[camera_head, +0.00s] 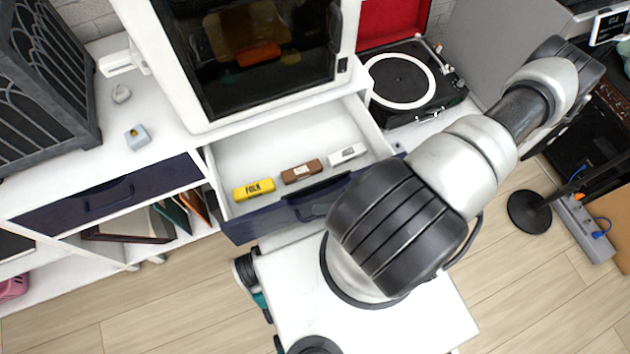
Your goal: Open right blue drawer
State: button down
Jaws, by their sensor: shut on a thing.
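The right blue drawer (247,228) is pulled out from the white cabinet, and its inside shows. Its dark blue front has a dark handle (312,203) near the middle. My arm covers part of the right half of the front. Inside the drawer, near the front, lie a yellow block marked "FOLK" (254,189), a brown block (301,172) and a white block (347,154). My gripper cannot be made out; my own arm links fill the area in front of the drawer. Whether it touches the handle is hidden.
The left blue drawer (110,200) is shut. A white-framed machine with a dark window (255,60) stands on the cabinet behind the open drawer. A turntable (402,82) is to its right. A black round stand base (531,211) and a power strip (585,228) are on the floor at right.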

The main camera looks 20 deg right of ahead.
jog(key=s, duration=0.7)
jog(key=c, duration=1.9)
grip_release()
jog(key=shift+o, duration=0.2)
jog(key=shift+d, duration=0.1)
jog(key=b+v, duration=0.1)
jog(key=v, duration=1.6)
jog(key=shift+s+d, duration=0.1)
jog(key=shift+d, duration=0.05)
